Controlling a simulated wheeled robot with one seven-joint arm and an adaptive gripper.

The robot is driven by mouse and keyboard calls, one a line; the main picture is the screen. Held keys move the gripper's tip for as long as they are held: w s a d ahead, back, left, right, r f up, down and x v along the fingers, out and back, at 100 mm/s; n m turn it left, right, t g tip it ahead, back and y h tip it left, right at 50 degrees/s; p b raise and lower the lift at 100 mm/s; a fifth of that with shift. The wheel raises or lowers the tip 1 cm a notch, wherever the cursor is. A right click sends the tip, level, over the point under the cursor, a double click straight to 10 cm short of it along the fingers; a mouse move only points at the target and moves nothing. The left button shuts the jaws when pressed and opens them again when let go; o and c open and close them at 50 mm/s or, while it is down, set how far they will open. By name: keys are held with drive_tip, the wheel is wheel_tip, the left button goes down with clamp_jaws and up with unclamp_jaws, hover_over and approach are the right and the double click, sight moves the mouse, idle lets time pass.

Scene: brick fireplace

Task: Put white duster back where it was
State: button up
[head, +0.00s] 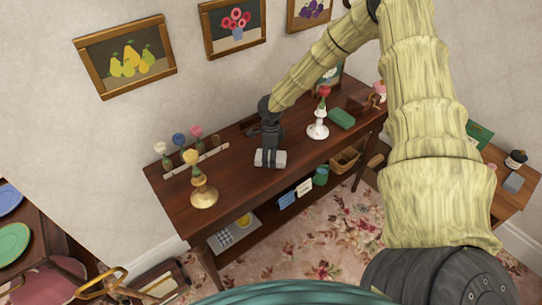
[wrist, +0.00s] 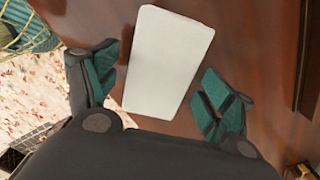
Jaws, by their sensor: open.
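The white duster (head: 271,158) is a pale block lying on the dark wooden table (head: 225,183), near the middle of its front part. In the wrist view the duster (wrist: 167,62) lies between the two green-padded fingers, with a gap showing on each side. My gripper (head: 268,148) points down just over the duster and is open. The fingers stand apart from the duster's sides in the wrist view. My gripper hides part of the duster in the head view.
A white holder with a red flower (head: 318,128) and a green block (head: 341,118) are to the right. A lower shelf (head: 262,232) holds several items.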

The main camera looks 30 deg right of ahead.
wheel_tip(320, 180, up, 11)
drive_tip(key=b, duration=0.3)
drive_tip(key=shift+r, duration=0.2)
idle(0.7)
